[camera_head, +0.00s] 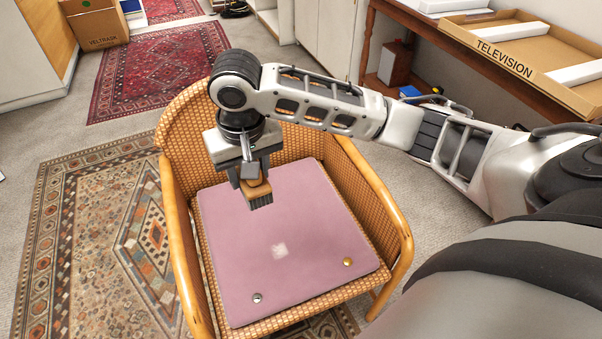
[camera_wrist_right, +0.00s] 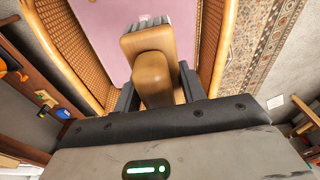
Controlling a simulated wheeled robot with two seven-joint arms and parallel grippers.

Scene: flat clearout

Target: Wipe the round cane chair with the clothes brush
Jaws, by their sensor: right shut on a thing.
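The round cane chair (camera_head: 178,218) stands in the middle of the head view, with a pink seat cushion (camera_head: 232,240). A pale smudge (camera_head: 279,251) lies near the cushion's middle. A silver round thing (camera_head: 257,298) and a gold one (camera_head: 348,262) lie near its front edge. The right wrist view also shows the brush (camera_wrist_right: 150,75) between the fingers. My left gripper is not in view.
Patterned rugs (camera_head: 95,230) lie under and behind the chair. A wooden table (camera_head: 450,45) at the right bears an open cardboard box (camera_head: 505,62) marked TELEVISION. Another cardboard box (camera_head: 97,25) stands at the back left.

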